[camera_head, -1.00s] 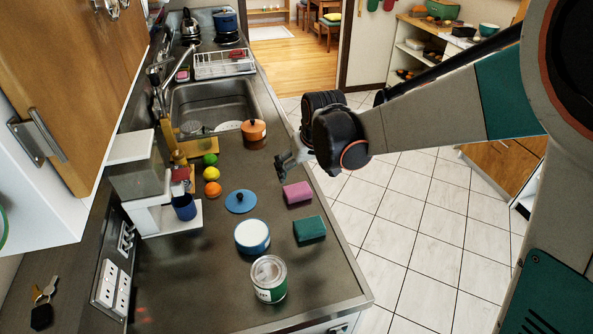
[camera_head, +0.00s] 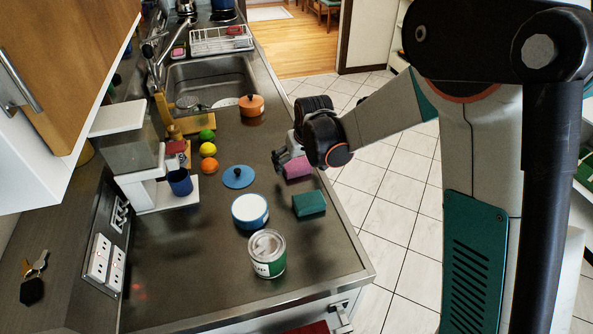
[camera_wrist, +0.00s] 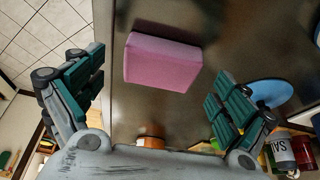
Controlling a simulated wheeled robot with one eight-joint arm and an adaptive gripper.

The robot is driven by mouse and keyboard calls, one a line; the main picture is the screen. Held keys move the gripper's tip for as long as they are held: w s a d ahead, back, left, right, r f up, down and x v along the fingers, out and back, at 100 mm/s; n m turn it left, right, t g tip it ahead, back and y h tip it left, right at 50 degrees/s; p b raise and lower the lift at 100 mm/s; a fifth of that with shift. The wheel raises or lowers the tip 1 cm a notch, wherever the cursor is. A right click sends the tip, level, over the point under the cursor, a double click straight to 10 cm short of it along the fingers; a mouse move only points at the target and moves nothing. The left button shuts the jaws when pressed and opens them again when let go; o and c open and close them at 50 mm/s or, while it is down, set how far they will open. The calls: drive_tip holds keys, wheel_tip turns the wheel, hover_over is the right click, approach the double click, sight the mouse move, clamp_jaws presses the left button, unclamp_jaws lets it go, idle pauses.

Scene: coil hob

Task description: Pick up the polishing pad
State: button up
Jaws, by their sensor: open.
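A pink, pad-like block (camera_head: 298,169) lies on the dark counter near its right edge, partly hidden behind my gripper (camera_head: 283,161). A dark green block (camera_head: 309,203) of similar shape lies nearer; I cannot tell by looks alone which is the polishing pad. In the wrist view the pink block (camera_wrist: 162,63) lies ahead of my open gripper (camera_wrist: 157,95), between the lines of its two green-padded fingers. Nothing is held, and I see no contact with the block.
A blue lid (camera_head: 238,177), a blue-white pot (camera_head: 250,211) and an open can (camera_head: 267,254) stand left of the blocks. An orange pot (camera_head: 251,105) stands by the sink (camera_head: 211,84). Bare counter lies around the blocks.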

sight(297, 165)
drive_tip(key=shift+x, duration=0.85)
drive_tip(key=shift+r, duration=0.1)
drive_tip(key=c, duration=1.1)
drive_tip(key=shift+o, duration=0.2)
wheel_tip(297, 165, up, 20)
drive_tip(key=p, duration=0.5)
